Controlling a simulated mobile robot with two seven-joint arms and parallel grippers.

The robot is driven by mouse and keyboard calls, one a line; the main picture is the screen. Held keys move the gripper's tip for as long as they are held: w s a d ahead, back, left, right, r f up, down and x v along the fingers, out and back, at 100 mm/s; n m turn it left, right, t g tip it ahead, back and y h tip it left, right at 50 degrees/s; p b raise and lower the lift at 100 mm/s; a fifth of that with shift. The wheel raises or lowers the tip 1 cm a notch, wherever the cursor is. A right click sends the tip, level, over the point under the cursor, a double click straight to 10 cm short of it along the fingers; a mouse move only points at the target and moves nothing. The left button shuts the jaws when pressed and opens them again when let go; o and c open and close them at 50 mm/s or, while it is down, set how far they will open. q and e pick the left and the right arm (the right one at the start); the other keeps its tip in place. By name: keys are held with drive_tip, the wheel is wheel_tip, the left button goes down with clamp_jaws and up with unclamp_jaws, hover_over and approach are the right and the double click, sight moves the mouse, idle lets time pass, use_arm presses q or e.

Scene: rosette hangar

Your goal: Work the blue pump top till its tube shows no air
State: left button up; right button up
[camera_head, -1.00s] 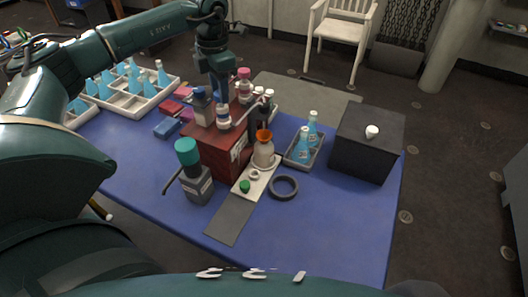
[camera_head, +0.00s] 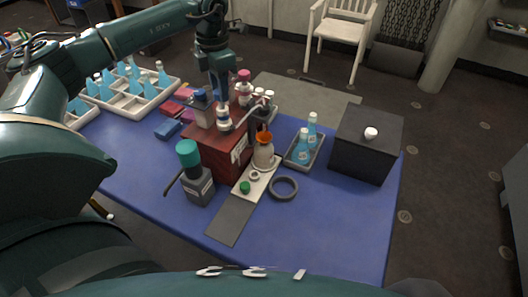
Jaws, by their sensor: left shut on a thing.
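My left gripper (camera_head: 223,107) reaches down over the dark red wooden box (camera_head: 220,155) and is shut on the blue pump top, which its fingers mostly hide. A white collar with a blue band (camera_head: 223,119) shows just under the fingertips. A grey tube or spout (camera_head: 246,116) runs from beside it up to the right. At this size I cannot tell whether there is air in it. My right gripper is not in view.
A grey bottle with a teal top (camera_head: 188,155) stands in front of the box. A pink-capped bottle (camera_head: 244,76) stands behind. A flask with an orange funnel (camera_head: 263,153), a tray of blue bottles (camera_head: 303,158) and a black box (camera_head: 366,150) are to the right. The blue front right tabletop is clear.

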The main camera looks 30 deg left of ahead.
use_arm(q)
drive_tip(key=shift+r, duration=0.4)
drive_tip(key=shift+f+b, duration=0.4)
drive_tip(key=shift+f, duration=0.65)
drive_tip(key=shift+r+p, duration=0.9)
drive_tip(key=shift+r, duration=0.15)
drive_tip(key=shift+f+b, duration=0.65)
drive_tip(key=shift+f, duration=0.4)
idle(0.5)
drive_tip(key=o, duration=0.8)
drive_tip(key=shift+c, duration=0.2)
